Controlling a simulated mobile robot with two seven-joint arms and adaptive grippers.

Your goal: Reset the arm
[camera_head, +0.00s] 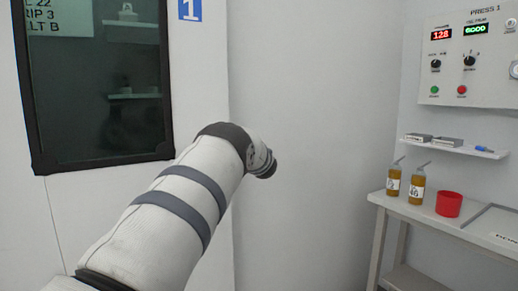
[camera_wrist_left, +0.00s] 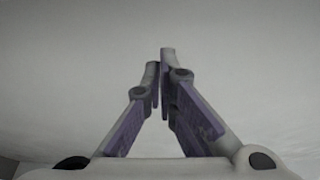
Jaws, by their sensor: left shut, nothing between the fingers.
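My left arm (camera_head: 175,215) comes in from the lower left in the head view, in a white sleeve with grey bands. It reaches up toward the middle and ends in a dark joint in front of the bare wall. The gripper itself is hidden in the head view. In the left wrist view my left gripper (camera_wrist_left: 160,85) is shut, its two fingertips meeting with nothing between them. Behind the fingers is only a plain grey surface. My right arm and gripper are in neither view.
A dark window (camera_head: 95,85) is at the left, beside a blue sign (camera_head: 190,10) with a 1. At the right, a table (camera_head: 430,215) holds two amber bottles (camera_head: 404,186) and a red cup (camera_head: 449,204). Above are a shelf (camera_head: 455,148) and a control panel (camera_head: 470,60).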

